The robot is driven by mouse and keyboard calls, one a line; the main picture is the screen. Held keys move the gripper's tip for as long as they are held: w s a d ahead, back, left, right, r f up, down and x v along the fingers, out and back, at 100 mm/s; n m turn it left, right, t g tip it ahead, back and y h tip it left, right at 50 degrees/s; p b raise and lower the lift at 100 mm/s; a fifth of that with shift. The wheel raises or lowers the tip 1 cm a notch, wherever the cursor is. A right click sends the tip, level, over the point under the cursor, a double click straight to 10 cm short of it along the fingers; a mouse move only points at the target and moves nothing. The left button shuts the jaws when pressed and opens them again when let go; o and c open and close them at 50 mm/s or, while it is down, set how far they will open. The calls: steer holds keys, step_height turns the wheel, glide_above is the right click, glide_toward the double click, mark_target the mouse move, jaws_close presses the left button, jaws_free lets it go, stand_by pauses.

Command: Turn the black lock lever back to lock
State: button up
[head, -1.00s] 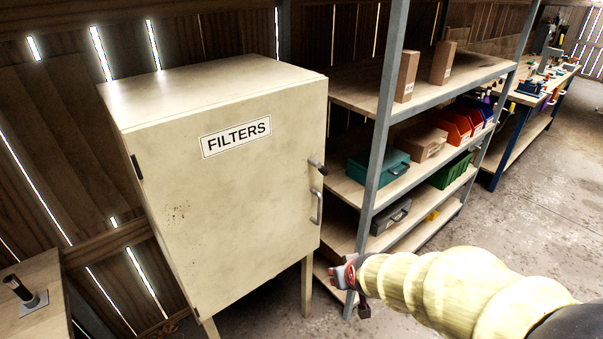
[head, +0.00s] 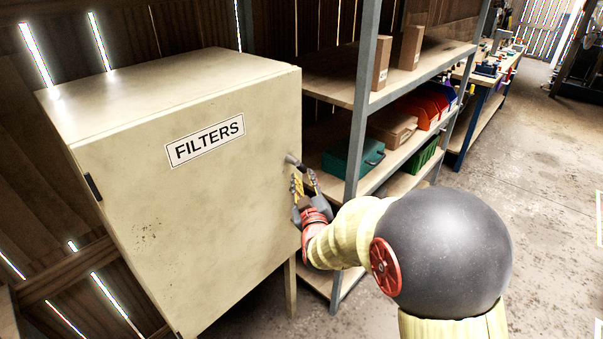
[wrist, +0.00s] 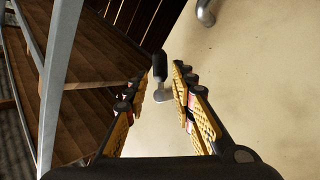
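The cream cabinet (head: 180,210) marked FILTERS stands at left with its door shut. The black lock lever (head: 291,159) sticks out near the door's right edge. In the wrist view the lever (wrist: 160,66) shows its black grip and metal base, in the gap between the fingertips. My gripper (head: 303,182) is just below the lever at the door edge in the head view; its yellow-padded fingers also show in the wrist view (wrist: 157,80). It is open, and I cannot tell whether a finger touches the lever. The metal door handle (wrist: 205,12) shows at the top of the wrist view and is hidden in the head view.
A metal-framed shelf rack (head: 358,120) stands close to the right of the cabinet, with boxes and a teal case (head: 352,158). Its post (wrist: 58,80) runs near my gripper in the wrist view. Concrete floor (head: 530,210) is open at right.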

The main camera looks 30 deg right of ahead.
mark_target(302, 170)
steer(key=shift+b+x, duration=0.45)
steer(key=shift+x, duration=1.9)
steer(key=c, duration=0.3)
jaws_close()
